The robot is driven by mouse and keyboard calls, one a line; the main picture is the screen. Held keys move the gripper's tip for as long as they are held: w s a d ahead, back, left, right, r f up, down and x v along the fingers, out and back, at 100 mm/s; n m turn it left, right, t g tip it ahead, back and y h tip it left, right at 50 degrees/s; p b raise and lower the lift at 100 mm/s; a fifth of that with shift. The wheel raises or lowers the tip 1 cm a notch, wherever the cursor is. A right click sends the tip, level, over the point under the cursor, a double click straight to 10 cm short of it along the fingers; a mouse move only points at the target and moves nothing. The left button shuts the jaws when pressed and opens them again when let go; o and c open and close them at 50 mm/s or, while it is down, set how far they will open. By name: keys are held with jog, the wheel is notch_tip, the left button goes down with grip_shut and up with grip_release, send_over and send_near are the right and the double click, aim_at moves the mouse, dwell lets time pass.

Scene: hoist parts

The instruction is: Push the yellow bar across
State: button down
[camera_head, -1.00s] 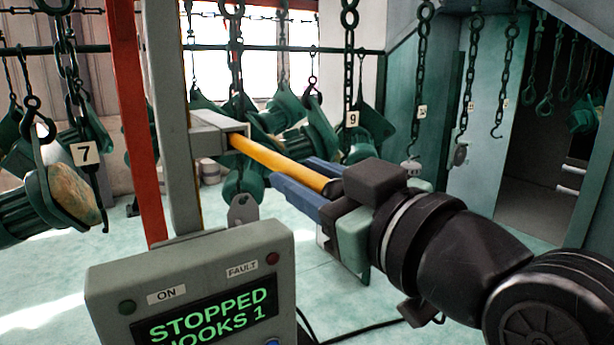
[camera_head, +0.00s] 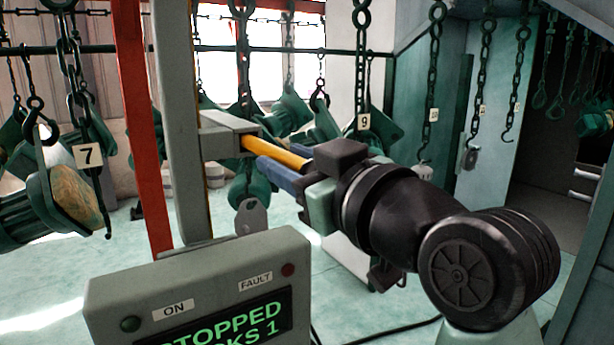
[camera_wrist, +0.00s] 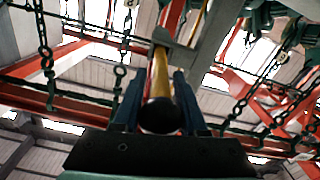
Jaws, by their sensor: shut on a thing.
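The yellow bar (camera_head: 270,151) runs out of a grey bracket (camera_head: 226,134) on the grey upright post (camera_head: 178,120). Only a short stretch shows between the bracket and my gripper (camera_head: 282,172). My gripper's blue fingers lie along both sides of the bar, shut on it. In the wrist view, the bar (camera_wrist: 160,80) runs between the two fingers (camera_wrist: 157,105), its dark round end facing the camera. The far part of the bar beyond the bracket is mostly hidden in the head view.
A control box (camera_head: 205,290) in front reads "STOPPED" with "ON" and "FAULT" lamps. A red post (camera_head: 143,130) stands left of the grey post. Chains with hooks and green parts hang around, tagged 7 (camera_head: 88,156) and 9 (camera_head: 363,122). Pale floor (camera_head: 60,280) is open at left.

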aim_at(260, 140)
jog(key=x, duration=0.8)
jog(key=shift+c, duration=2.4)
grip_release()
jog(key=b+v, duration=0.6)
jog(key=v, duration=0.5)
jog(key=shift+s+d+f, duration=0.1)
jog(key=shift+s+d, duration=0.1)
jog(key=shift+s, duration=0.05)
jog(key=shift+s+d, duration=0.4)
jog(key=shift+s, duration=0.2)
